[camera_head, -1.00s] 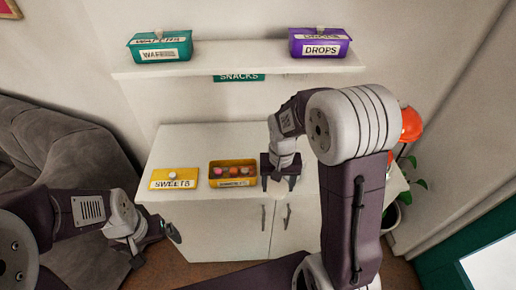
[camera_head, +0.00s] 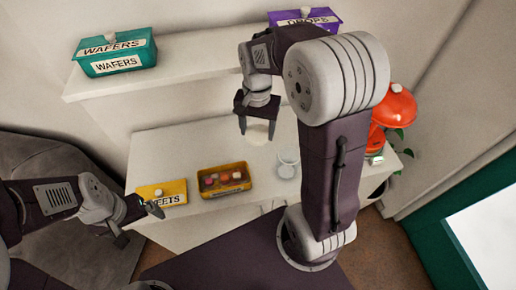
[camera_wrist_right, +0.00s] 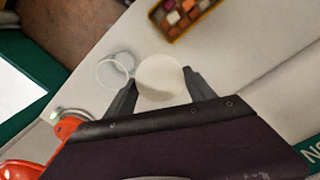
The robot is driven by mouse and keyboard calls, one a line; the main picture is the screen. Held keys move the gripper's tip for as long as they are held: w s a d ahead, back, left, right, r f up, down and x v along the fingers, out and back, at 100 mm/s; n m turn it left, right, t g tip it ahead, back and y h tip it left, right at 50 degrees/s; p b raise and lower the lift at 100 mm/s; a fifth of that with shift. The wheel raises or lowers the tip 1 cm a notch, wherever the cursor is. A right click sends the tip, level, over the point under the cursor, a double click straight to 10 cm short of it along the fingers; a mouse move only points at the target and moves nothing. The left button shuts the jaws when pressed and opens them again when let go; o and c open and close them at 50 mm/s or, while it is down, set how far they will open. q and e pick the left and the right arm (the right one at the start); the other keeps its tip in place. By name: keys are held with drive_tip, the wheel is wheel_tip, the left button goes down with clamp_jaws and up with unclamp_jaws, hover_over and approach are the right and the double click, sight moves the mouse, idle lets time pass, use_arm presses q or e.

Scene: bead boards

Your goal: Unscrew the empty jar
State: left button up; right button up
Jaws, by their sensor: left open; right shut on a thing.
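A clear glass jar (camera_head: 288,163) stands open on the cabinet top, to the right of the yellow boxes. It looks empty, and it also shows in the right wrist view (camera_wrist_right: 115,70). My right gripper (camera_head: 257,130) is shut on a round pale lid (camera_wrist_right: 160,79), with one finger on each side of it. It holds the lid up and to the left of the jar, apart from it. My left gripper (camera_head: 138,224) is open and empty, low at the left near the SWEETS box.
A yellow SWEETS box (camera_head: 162,192) and an open yellow box of coloured pieces (camera_head: 224,180) sit on the cabinet (camera_head: 180,145). A teal WAFERS box (camera_head: 117,54) and a purple DROPS box (camera_head: 305,17) stand on the shelf above. A red-orange object (camera_head: 393,105) is behind my right arm.

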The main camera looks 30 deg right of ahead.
sight(258, 135)
drive_tip(key=f, duration=0.3)
drive_tip(key=shift+s+f, duration=0.25)
drive_tip(key=shift+s, duration=0.15)
drive_tip(key=f, duration=0.3)
drive_tip(key=w+f, duration=0.1)
drive_tip(key=f, duration=0.2)
drive_tip(key=f+b, duration=0.1)
drive_tip(key=f, duration=0.1)
drive_tip(key=shift+w+f, duration=0.25)
drive_tip(key=shift+f, duration=0.15)
drive_tip(key=shift+s+f, duration=0.15)
drive_tip(key=shift+s, duration=0.1)
wheel_tip(258, 135, down, 4)
drive_tip(key=shift+w+a+r+b, duration=0.1)
drive_tip(key=shift+b, duration=0.25)
drive_tip(key=shift+w, duration=0.1)
use_arm(q)
drive_tip(key=shift+w+f, duration=0.25)
drive_tip(key=shift+f, duration=0.85)
drive_tip(key=shift+s+f, duration=0.1)
use_arm(e)
drive_tip(key=shift+s, duration=0.2)
